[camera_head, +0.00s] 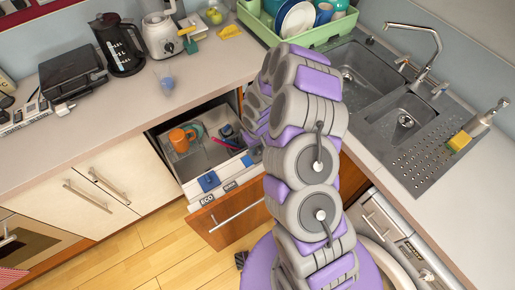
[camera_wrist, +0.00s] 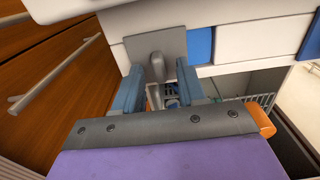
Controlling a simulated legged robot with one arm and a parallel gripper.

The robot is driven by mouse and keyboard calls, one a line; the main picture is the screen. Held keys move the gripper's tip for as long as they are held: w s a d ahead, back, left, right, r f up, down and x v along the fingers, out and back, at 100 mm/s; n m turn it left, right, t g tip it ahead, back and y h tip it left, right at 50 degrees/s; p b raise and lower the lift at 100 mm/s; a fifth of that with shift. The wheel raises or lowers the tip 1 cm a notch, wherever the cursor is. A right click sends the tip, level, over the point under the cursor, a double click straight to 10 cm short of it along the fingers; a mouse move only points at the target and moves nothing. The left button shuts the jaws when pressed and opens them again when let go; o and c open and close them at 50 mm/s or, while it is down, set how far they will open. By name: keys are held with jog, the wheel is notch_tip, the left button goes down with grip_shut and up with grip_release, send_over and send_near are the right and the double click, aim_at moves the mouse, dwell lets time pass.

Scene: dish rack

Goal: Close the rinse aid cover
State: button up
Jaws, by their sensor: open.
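My gripper (camera_wrist: 159,72) is open in the wrist view, with a blue finger on each side. Between and just beyond its fingers is a grey square plate (camera_wrist: 147,45) with a rounded grey lever or knob; it looks like the rinse aid cover, but I cannot tell for sure. I cannot tell whether the fingers touch it. A blue panel (camera_wrist: 200,45) lies right of the plate. In the head view, the pulled-out dishwasher drawer (camera_head: 236,205) has a blue piece (camera_head: 208,181) on its top edge. My arm hides much of the gripper area there.
An orange mug (camera_head: 180,140) stands in the drawer's rack. White cabinet doors (camera_head: 98,190) are at the left. The sink (camera_head: 375,85) and a green dish rack (camera_head: 325,28) lie behind my arm. Wooden floor is open at the lower left.

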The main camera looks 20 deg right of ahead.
jog(key=shift+a+f, duration=0.15)
jog(key=shift+f, duration=0.15)
